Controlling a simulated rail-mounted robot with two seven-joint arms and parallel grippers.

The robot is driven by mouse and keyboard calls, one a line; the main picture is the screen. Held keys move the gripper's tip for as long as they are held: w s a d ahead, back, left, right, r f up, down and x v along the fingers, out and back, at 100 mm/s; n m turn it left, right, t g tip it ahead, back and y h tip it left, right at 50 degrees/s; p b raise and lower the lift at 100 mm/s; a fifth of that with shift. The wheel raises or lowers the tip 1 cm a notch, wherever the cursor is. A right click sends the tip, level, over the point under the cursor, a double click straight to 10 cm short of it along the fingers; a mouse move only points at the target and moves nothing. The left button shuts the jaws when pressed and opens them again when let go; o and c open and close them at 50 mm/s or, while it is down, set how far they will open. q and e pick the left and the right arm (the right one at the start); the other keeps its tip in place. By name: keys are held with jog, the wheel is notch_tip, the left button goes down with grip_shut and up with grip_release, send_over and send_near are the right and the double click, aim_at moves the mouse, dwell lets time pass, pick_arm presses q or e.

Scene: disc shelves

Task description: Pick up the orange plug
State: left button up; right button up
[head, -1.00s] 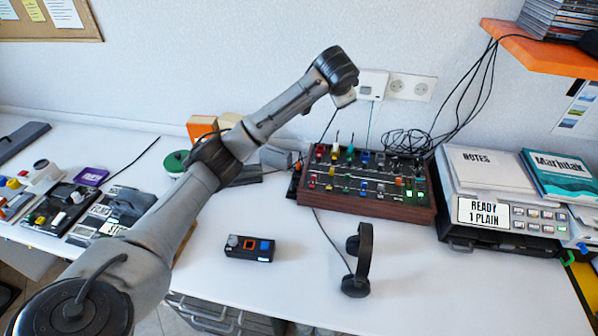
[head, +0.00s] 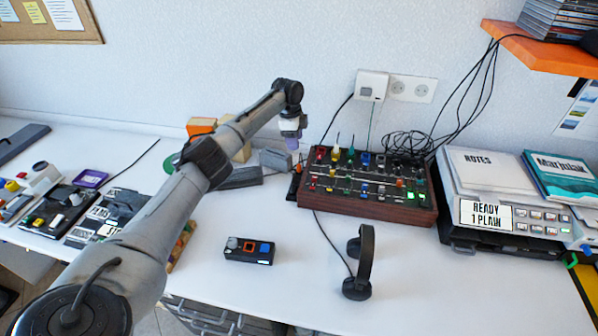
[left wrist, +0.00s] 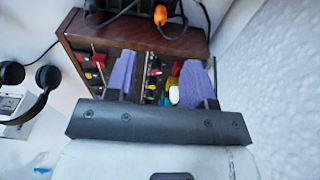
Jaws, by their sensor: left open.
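The orange plug (left wrist: 160,14) shows at the top of the left wrist view, by the outer side of the mixer's wooden end, next to a black cable. In the head view a small orange bit (head: 298,168) shows at the left end of the mixer (head: 365,207); it looks like the same plug. My left gripper (head: 292,144) points down above and behind the mixer's left end. Its two purple fingers (left wrist: 160,80) are apart with nothing between them, above the mixer's knobs. The plug lies beyond the fingertips, not touched. My right gripper is not in view.
The wall with a socket (head: 411,89) and white adapter (head: 371,85) is close behind. Grey blocks (head: 240,178) lie left of the mixer. Headphones (head: 360,262) and a small button box (head: 249,249) stand in front. Black cables (head: 405,142) lie behind the mixer.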

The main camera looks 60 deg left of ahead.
pick_arm(q)
jog(key=b, duration=0.2)
send_over(299, 165)
jog(key=f, duration=0.6)
jog(key=shift+s+a+f, duration=0.1)
jog(key=shift+s+a, duration=0.1)
jog(key=shift+s, duration=0.05)
jog(key=f+b, duration=0.1)
jog(key=f, duration=0.1)
jog(key=f+b, duration=0.1)
jog(key=f, duration=0.1)
jog(key=shift+w+d+f+b, duration=0.15)
jog(key=shift+w+f+b, duration=0.05)
jog(key=shift+f+b, duration=0.2)
jog(key=shift+f, duration=0.3)
jog(key=shift+r, duration=0.1)
jog(key=shift+c, duration=0.8)
grip_shut()
